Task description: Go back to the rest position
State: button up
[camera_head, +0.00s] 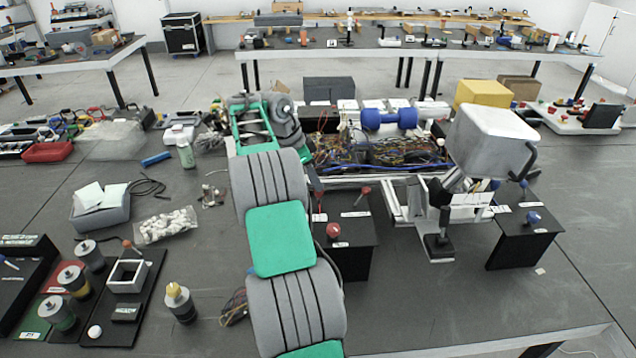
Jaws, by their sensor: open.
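My grey and green arm rises from the bottom middle of the head view and reaches away over the table. My gripper (213,120) seems to be the small dark shape at the arm's far left end, left of the chassis. It is open, and nothing shows in it. Its fingertips are small and hard to make out. The robot chassis (375,155), with tangled wires and a blue dumbbell-shaped part (389,118) on it, lies right of the arm. My arm hides part of its left side.
A silver box-shaped part (492,138) stands high on the right. Black blocks (345,240) (525,238) stand below it. A black board (122,300), a grey bin (100,212) and a yellow-topped cylinder (180,303) lie left. The table's front right is clear.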

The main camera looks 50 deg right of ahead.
jog(key=shift+p+v, duration=0.5)
jog(key=shift+v, duration=1.1)
